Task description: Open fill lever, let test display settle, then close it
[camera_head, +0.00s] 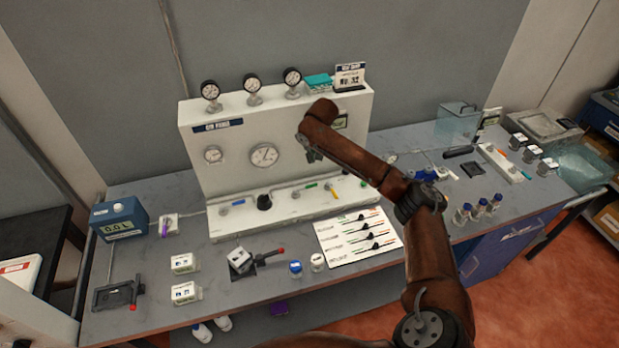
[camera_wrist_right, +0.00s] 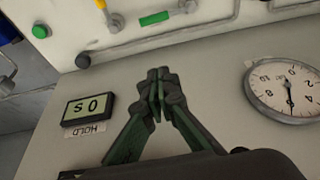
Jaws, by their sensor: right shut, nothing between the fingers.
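The white test panel (camera_head: 232,160) stands on the bench, with a yellow-handled lever (camera_head: 332,191) low on its right side. The same lever shows cut off at the top of the wrist view (camera_wrist_right: 101,4). I cannot read which lever is the fill lever. The small display (camera_wrist_right: 88,108) with a HOLD label shows upside down in the wrist view. In the head view it is partly behind my arm (camera_head: 341,122). My right gripper (camera_wrist_right: 158,78) is shut and empty in front of the panel face, between display and dial, apart from the lever. My left gripper is not in view.
A round dial (camera_wrist_right: 285,90) is beside my right gripper. A pipe with a green marker (camera_wrist_right: 154,18) runs along the panel base, near a green knob (camera_wrist_right: 40,31). Small bottles (camera_head: 480,206), boxes (camera_head: 184,262) and an instruction sheet (camera_head: 358,237) lie on the bench (camera_head: 215,235).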

